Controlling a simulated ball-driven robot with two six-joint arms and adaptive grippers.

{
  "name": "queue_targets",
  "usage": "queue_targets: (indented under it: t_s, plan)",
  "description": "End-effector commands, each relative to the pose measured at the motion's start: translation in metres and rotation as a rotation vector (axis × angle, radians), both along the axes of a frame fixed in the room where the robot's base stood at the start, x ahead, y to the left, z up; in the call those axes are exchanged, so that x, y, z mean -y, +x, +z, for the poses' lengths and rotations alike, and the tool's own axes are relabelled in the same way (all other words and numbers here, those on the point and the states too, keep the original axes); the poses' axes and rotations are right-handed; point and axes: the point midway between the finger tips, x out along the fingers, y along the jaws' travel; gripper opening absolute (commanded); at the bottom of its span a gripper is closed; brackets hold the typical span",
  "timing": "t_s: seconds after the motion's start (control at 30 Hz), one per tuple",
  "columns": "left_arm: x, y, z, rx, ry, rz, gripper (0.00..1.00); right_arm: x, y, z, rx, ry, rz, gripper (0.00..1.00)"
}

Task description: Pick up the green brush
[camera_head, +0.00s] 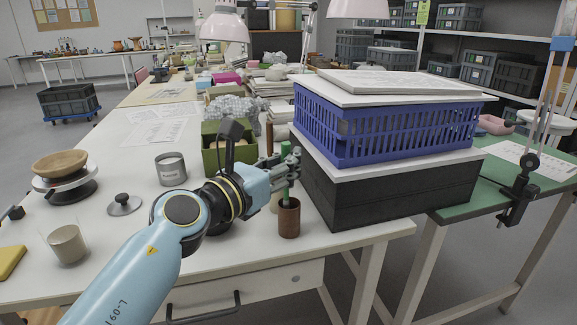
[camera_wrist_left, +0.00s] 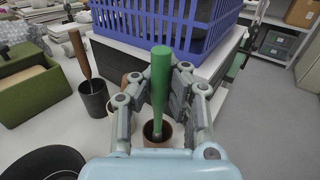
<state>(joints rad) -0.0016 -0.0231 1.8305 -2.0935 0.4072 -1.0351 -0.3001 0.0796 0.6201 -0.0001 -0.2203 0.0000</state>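The green brush (camera_head: 286,189) stands upright in a small brown cup (camera_head: 288,219) near the front edge of the white table. In the left wrist view the green handle (camera_wrist_left: 160,80) rises between the two fingers, and its lower end goes into the brown cup (camera_wrist_left: 148,131). My left gripper (camera_head: 286,164) is around the upper part of the handle. Its fingers look apart, with a gap at the left side of the handle; the right finger is close to it. The brush's lower end is hidden in the cup. My right gripper is not in view.
A blue basket (camera_head: 385,130) on a dark crate (camera_head: 400,192) stands just right of the gripper. A green box (camera_head: 215,154) and a grey tin (camera_head: 171,169) are to the left. A dark cup with a brown-handled tool (camera_wrist_left: 92,98) stands left of the brown cup.

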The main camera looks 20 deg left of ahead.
Motion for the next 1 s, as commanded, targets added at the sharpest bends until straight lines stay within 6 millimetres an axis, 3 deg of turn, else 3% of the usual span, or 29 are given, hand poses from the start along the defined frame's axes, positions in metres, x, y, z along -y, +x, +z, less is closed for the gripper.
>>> queue_targets:
  t_s: [0.03,0.2,0.3,0.47,0.7,0.83,1.0]
  plan:
    - [0.0,0.0,0.017,0.004,0.001,0.0,0.0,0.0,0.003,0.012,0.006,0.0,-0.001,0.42]
    - [0.0,0.0,0.049,0.004,0.001,0.0,0.0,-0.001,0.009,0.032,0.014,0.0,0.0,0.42]
    - [-0.008,-0.02,0.039,-0.003,0.003,0.0,0.0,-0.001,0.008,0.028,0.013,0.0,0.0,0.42]
    - [-0.023,-0.059,0.038,-0.004,0.005,-0.002,0.0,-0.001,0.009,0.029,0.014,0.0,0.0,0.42]
    - [-0.052,-0.131,0.036,-0.005,0.007,-0.005,0.0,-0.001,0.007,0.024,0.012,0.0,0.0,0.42]
    - [-0.063,-0.159,0.036,-0.005,0.004,-0.005,0.0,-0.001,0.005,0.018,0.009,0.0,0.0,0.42]
    - [-0.071,-0.176,0.037,-0.001,0.003,-0.003,0.0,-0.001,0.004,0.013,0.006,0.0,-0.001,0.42]
